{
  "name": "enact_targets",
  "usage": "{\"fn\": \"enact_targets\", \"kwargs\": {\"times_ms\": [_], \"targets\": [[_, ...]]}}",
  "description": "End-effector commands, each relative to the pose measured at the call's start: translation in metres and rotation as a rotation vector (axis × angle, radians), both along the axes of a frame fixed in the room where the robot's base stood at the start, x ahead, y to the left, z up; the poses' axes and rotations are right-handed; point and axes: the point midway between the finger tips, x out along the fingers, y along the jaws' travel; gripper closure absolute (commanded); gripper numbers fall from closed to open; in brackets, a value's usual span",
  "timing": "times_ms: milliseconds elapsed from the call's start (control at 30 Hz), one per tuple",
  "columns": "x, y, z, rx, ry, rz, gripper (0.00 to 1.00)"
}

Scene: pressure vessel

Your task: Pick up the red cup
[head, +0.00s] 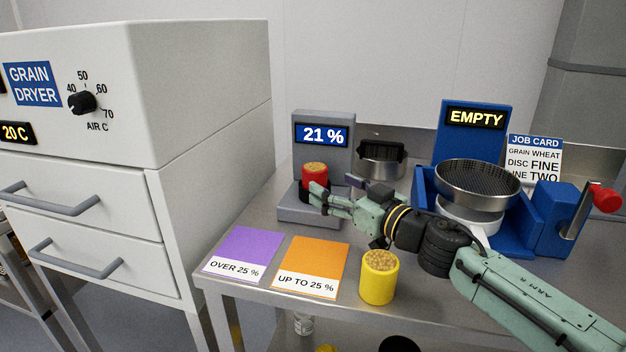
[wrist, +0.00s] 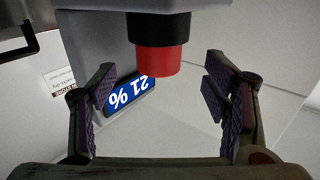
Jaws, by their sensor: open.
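The red cup (head: 314,174) stands upright on the grey moisture meter (head: 310,213), whose display reads 21 %. The cup is full of grain and sits in or on a black ring. In the wrist view the cup (wrist: 158,60) shows upside down, centred ahead of the open fingers, with the black band around it. My gripper (head: 326,196) is open just right of the cup in the head view and partly covers its lower side. In the wrist view my gripper (wrist: 160,92) has one finger on each side, apart from the cup, with nothing between the pads.
A yellow cup of grain (head: 379,277) stands near the table's front edge. A purple card (head: 243,250) and an orange card (head: 315,262) lie bare at the front left. A blue machine with a sieve (head: 477,185) and crank is at right; a grain dryer (head: 200,90) is at left.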

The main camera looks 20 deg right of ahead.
Motion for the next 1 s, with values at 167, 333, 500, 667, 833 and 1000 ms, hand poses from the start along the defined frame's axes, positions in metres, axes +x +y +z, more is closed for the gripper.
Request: {"fn": "enact_targets", "kwargs": {"times_ms": [167,333,500,667,833,1000], "targets": [[0.019,0.007,0.001,0.001,-0.001,0.001,0.31],[0.034,0.013,0.005,0.002,-0.002,0.003,0.31],[0.059,0.02,0.006,0.002,-0.002,0.002,0.31],[0.07,0.024,0.005,0.002,-0.002,0.001,0.31],[0.071,0.024,0.004,0.001,-0.002,0.0,0.31],[0.07,0.024,0.004,0.001,-0.002,0.0,0.39]]}}
